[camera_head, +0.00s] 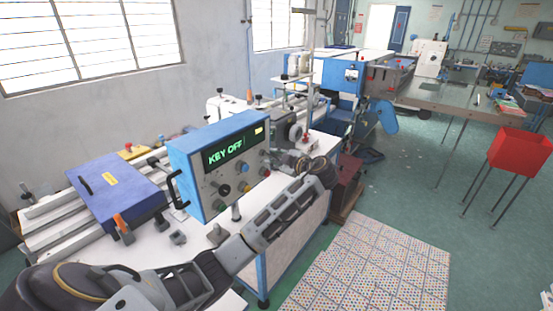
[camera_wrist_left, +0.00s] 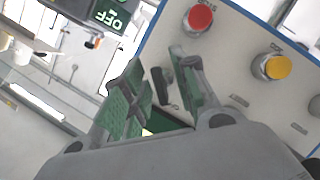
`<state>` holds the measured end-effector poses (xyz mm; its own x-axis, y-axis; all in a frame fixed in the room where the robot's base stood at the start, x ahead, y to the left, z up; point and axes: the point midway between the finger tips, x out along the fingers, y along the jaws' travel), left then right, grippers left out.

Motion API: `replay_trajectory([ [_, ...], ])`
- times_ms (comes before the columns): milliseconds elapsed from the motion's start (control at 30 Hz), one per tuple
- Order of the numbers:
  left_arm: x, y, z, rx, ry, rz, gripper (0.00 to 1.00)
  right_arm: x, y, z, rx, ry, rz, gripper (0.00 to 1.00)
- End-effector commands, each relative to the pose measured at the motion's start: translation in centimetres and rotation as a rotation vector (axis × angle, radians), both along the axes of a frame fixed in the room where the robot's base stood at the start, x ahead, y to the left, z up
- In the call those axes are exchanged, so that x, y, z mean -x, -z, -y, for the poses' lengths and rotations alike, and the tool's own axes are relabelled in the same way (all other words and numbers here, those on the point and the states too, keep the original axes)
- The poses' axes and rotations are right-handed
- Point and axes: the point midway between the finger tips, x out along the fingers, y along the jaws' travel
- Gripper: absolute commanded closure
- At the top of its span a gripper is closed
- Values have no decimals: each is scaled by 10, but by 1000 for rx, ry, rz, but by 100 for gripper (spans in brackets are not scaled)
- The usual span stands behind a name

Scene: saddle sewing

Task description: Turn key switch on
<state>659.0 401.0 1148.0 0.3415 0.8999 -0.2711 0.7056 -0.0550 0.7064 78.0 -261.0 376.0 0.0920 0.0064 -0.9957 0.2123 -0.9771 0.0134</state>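The control box (camera_head: 190,152) has a blue casing and a light front panel, and its green display (camera_head: 225,152) reads KEY OFF. My left gripper (camera_head: 276,157) reaches to the right side of this panel. In the left wrist view, my left gripper (camera_wrist_left: 156,68) is open, its green-padded fingers spread in front of the panel. A small dark upright piece, apparently the key switch (camera_wrist_left: 161,86), shows between the fingers, closer to the right one. I cannot tell whether they touch. The key switch is hidden behind the gripper in the head view. My right gripper is not in view.
A red button (camera_wrist_left: 198,18) and a yellow button (camera_wrist_left: 274,66) stick out of the panel near my left fingers. A blue case (camera_head: 115,190) lies left of the box. A red bin (camera_head: 520,150) stands at the far right, with open floor before it.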

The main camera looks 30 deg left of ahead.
Motion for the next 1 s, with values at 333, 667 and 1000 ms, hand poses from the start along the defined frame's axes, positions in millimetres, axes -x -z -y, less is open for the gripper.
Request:
replay_trajectory([
  [333, 0, 0, 0, 0, 0, 0, 100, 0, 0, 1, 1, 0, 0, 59],
  [667, 0, 0, 0, -1, 0, -10, 100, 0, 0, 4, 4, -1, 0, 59],
  [1000, 0, 0, 1, -6, 0, -106, 100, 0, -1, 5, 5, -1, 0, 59],
])
